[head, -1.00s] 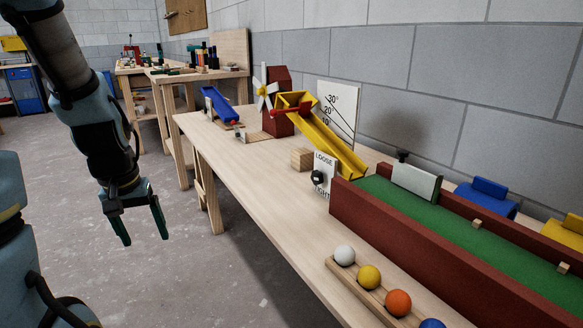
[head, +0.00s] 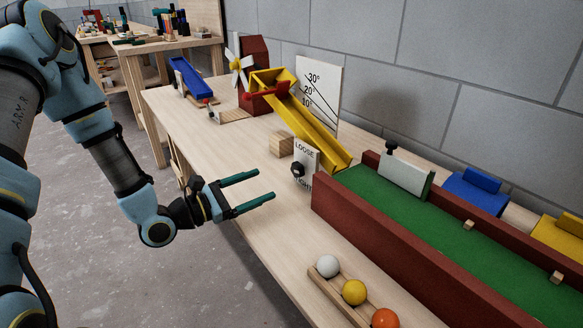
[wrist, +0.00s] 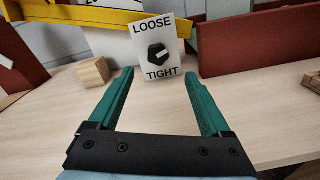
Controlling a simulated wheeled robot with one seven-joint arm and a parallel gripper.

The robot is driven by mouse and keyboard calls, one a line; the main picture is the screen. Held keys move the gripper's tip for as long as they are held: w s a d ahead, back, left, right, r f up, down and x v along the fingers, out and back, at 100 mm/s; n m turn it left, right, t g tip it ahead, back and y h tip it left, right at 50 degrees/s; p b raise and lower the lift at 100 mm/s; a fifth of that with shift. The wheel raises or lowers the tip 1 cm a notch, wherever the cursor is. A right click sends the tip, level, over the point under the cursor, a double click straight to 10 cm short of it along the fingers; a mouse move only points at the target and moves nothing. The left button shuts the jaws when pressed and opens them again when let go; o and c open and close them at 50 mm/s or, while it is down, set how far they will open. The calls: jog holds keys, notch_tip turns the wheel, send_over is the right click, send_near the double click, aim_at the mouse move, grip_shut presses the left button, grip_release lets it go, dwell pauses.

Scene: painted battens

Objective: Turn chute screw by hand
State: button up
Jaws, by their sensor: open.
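The chute screw (head: 298,169) is a black knob on a white plate (head: 306,155) lettered LOOSE at the top and TIGHT at the bottom. In the wrist view the knob (wrist: 158,55) carries a pale slanted mark and sits beyond the fingertips, near the middle. The yellow chute (head: 312,125) slopes down behind the plate toward the green trough. My gripper (head: 266,184) is open and empty, above the table's front edge, left of the knob and apart from it. Its two green fingers also show in the wrist view (wrist: 160,82), pointing toward the plate.
A wooden block (head: 281,144) stands left of the plate. The red-walled trough (head: 370,228) with a green floor lies to the right. Balls, including a white one (head: 328,266), sit on a rack in front.

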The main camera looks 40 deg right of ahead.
aim_at(295, 170)
jog(key=shift+w+d, duration=0.1)
jog(key=shift+d, duration=0.2)
jog(key=d, duration=1)
jog(key=shift+s+d+p, duration=0.2)
jog(key=shift+s+p, duration=0.1)
jog(key=shift+p, duration=0.05)
jog(key=shift+c, duration=0.3)
grip_shut()
jog(key=shift+n, duration=0.3)
jog(key=n+p, duration=0.2)
jog(key=n, duration=0.1)
jog(key=shift+r+p, duration=0.1)
jog(key=shift+p, duration=0.3)
jog(key=shift+n+p, duration=0.9)
jog(key=shift+n, duration=0.5)
